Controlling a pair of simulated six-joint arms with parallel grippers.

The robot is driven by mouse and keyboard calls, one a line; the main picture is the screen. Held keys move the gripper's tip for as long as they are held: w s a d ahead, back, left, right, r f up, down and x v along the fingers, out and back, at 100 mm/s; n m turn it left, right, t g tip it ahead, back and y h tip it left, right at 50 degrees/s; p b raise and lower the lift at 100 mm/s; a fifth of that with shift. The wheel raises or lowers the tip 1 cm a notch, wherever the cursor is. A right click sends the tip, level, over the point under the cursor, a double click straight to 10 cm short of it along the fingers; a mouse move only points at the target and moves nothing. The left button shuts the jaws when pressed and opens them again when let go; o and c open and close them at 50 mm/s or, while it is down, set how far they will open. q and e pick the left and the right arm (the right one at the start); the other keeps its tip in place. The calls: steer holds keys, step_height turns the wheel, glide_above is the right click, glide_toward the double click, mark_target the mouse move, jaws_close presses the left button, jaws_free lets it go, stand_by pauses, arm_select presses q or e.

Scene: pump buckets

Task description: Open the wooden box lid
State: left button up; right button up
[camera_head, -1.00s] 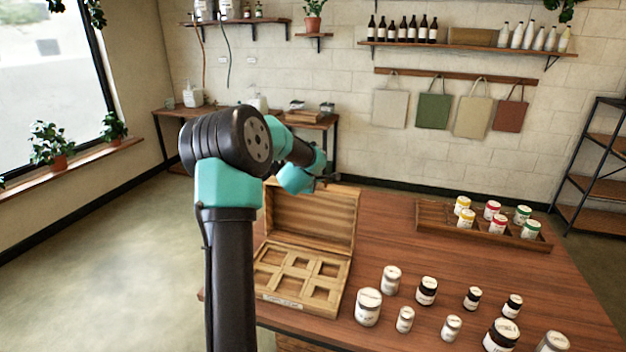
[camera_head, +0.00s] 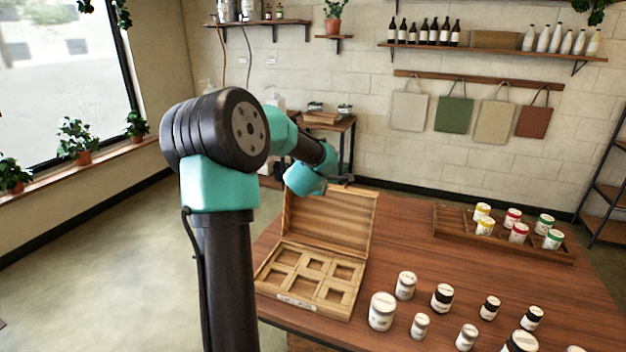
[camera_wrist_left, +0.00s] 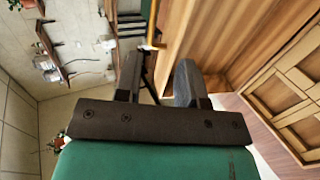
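The wooden box (camera_head: 318,305) stands at the near left of the table with its lid (camera_head: 335,222) raised, leaning slightly back. Its base shows several empty square compartments, also visible at the right of the left wrist view (camera_wrist_left: 275,95). My left gripper (camera_head: 340,181) is at the lid's top edge, small and partly hidden by its wrist. In the left wrist view, the two dark fingers (camera_wrist_left: 158,78) are apart with a gap between them. The lid's wooden face (camera_wrist_left: 220,40) lies just beyond the right finger; I cannot tell whether they touch. My right gripper is not in view.
Several white and dark-lidded jars (camera_head: 382,311) stand right of the box. A wooden tray (camera_head: 450,223) with colored-lid jars is at the table's back right. The table (camera_head: 400,240) is bare between them. A side table (camera_head: 325,122) stands behind my left arm.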

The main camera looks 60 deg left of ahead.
arm_select(q)
steer(key=v, duration=1)
steer(key=shift+s, duration=0.15)
steer(key=shift+d, duration=0.15)
steer(key=shift+o, duration=0.2)
steer(key=w+a+r+m+h, duration=0.1)
steer(key=w+r+m+h, duration=0.2)
steer(key=w+m, duration=0.5)
steer(key=w+a+r+m+h, duration=0.1)
steer(key=w+r+m+h, duration=0.2)
steer(key=m, duration=0.9)
steer(key=a+r+m+g, duration=0.1)
steer(key=a+m+g, duration=0.2)
steer(key=m, duration=0.5)
steer(key=a+r+m+g+y, duration=0.1)
steer(key=a+m+g, duration=0.3)
steer(key=m, duration=0.4)
steer(key=shift+w+a+r+g, duration=0.2)
steer(key=shift+w+r+g, duration=0.1)
steer(key=shift+w+r, duration=0.2)
